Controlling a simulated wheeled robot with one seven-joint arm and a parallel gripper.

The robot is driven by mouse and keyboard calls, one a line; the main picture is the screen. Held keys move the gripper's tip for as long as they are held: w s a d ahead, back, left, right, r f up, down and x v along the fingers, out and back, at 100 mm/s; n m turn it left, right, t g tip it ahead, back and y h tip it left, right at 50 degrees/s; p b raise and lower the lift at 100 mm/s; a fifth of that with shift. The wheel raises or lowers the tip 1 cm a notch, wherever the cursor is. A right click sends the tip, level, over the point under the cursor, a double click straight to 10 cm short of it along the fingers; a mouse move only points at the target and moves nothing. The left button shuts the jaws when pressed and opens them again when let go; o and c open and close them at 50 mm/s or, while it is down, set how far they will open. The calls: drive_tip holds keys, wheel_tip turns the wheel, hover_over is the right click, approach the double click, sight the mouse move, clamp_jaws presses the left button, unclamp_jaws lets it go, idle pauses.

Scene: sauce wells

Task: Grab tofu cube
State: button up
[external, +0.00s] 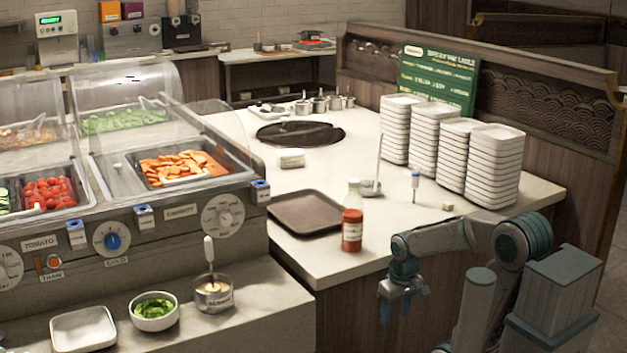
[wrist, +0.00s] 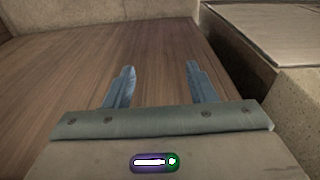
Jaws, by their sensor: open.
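My gripper (external: 397,312) hangs in front of the counter's front edge, below the counter top and to the left of and nearer than the cube. In the wrist view my gripper (wrist: 158,85) has its two fingers apart with nothing between them. The cube is not visible in the wrist view, which shows brown wood panelling and a grey ledge.
A red sauce bottle (external: 352,230) stands near the counter's front edge, beside a brown tray (external: 305,212). A white-and-blue upright tool (external: 415,184) and a metal ladle pot (external: 369,186) stand near the cube. Tall white plate stacks (external: 492,165) are behind it.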

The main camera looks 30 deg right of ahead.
drive_tip(key=w+d+r+m+p, duration=0.1)
drive_tip(key=w+r+p, duration=0.1)
drive_tip(key=r+p, duration=0.8)
drive_tip(key=w+d+r+m+p, duration=0.1)
drive_tip(key=w+d+r+p, duration=0.15)
drive_tip(key=r+p, duration=0.75)
drive_tip(key=w+r+m+p, duration=0.1)
drive_tip(key=w+r+p, duration=0.1)
drive_tip(key=r+p, duration=0.85)
drive_tip(key=m+g+b, duration=0.1)
drive_tip(key=m+b, duration=0.1)
drive_tip(key=m, duration=1.3)
hover_over(448, 203)
wheel_tip(448, 203, down, 4)
drive_tip(key=f, duration=0.7)
drive_tip(key=shift+w+a+f, duration=0.1)
drive_tip(key=shift+a+f, duration=0.1)
drive_tip(key=shift+f, duration=0.05)
drive_tip(key=shift+d+f+p, duration=0.15)
drive_tip(key=shift+f+p, duration=0.2)
drive_tip(key=shift+f, duration=1.05)
drive_tip(key=shift+d+f+p, duration=0.1)
drive_tip(key=shift+f+p, duration=0.2)
drive_tip(key=shift+f, duration=1.05)
